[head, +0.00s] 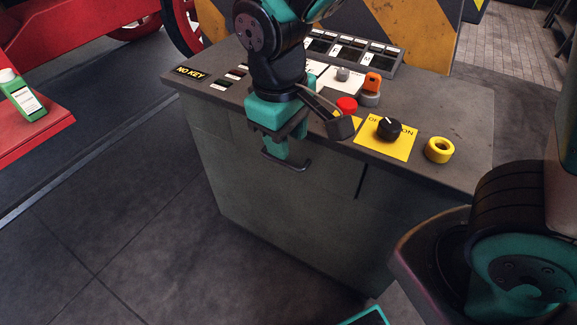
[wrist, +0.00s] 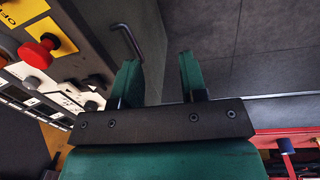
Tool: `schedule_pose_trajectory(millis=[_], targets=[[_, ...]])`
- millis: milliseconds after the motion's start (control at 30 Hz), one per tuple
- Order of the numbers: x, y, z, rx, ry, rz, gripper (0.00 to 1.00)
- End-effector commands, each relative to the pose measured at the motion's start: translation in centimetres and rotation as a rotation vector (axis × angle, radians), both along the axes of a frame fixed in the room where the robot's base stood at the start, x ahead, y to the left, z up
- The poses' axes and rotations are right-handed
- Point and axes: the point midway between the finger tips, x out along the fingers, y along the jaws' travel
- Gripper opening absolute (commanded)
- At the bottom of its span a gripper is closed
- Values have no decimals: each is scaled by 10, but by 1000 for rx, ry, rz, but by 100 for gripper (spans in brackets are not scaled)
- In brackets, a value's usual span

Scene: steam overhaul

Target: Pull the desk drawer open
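The grey desk (head: 455,140) stands in the middle of the head view. Its drawer front (head: 325,187) looks flush with the desk face. The dark bar handle (head: 300,167) on it shows just below my gripper (head: 287,150), which partly covers it. In the wrist view my gripper (wrist: 158,68) has its two green fingers apart, with nothing between them. The handle (wrist: 127,40) lies beyond the left finger's tip there, outside the gap. I cannot tell whether the finger touches it.
The desk top carries a red button (head: 347,104), a black knob (head: 388,129), a yellow ring (head: 438,150) and an orange switch (head: 372,83). A green bottle (head: 22,98) stands on a red surface at left. Dark floor before the desk is clear.

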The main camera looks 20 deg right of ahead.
Motion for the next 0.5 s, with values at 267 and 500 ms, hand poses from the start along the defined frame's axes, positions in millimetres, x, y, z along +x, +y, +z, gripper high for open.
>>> schedule_pose_trajectory(millis=[267, 500], targets=[[56, 33, -118, -535, -205, 27, 39], [55, 69, -173, -897, -508, 82, 39]])
